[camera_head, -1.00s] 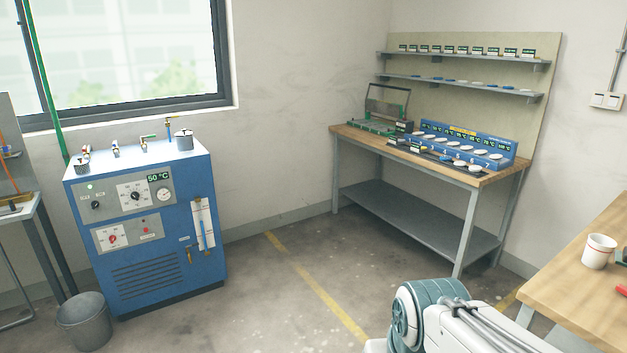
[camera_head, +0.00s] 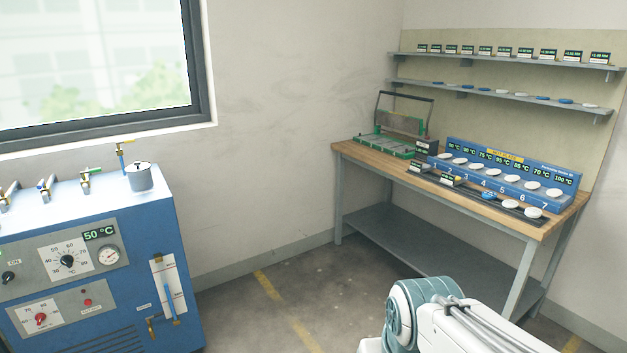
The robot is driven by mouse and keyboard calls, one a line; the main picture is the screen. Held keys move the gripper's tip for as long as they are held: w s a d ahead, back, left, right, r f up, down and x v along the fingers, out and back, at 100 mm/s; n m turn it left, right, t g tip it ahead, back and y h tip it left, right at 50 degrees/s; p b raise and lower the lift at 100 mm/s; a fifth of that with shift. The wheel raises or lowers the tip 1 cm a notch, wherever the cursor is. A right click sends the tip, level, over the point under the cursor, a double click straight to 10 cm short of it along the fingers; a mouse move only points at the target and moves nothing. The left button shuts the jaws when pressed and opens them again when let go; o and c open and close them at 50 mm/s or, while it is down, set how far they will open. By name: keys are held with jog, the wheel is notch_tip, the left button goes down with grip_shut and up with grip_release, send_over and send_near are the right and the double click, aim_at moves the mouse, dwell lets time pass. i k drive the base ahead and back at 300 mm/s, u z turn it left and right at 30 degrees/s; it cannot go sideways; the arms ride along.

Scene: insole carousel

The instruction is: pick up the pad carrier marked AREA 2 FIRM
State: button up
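No marking AREA 2 FIRM is readable in this view, so I cannot tell which piece is that pad carrier. Two small dark blocks with pale labels, the left one (camera_head: 415,167) and the right one (camera_head: 451,180), lie at the front of the wooden bench (camera_head: 362,152). Near them on a dark strip are a blue round piece (camera_head: 489,195) and two white round pads, one of them at the right end (camera_head: 533,212). My gripper is out of view; only a white and teal part of my arm shows at the bottom right, apart from the bench.
A blue numbered heating unit (camera_head: 572,197) with temperature displays and several white pads stands on the bench. A green press frame (camera_head: 385,146) is to its left. Two wall shelves, the lower one (camera_head: 470,95) with round pieces, hang above. A blue machine (camera_head: 140,225) stands left; floor between is clear.

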aim_at(417, 167)
jog(key=i, duration=1.55)
jog(key=z, duration=1.05)
jog(key=i, duration=1)
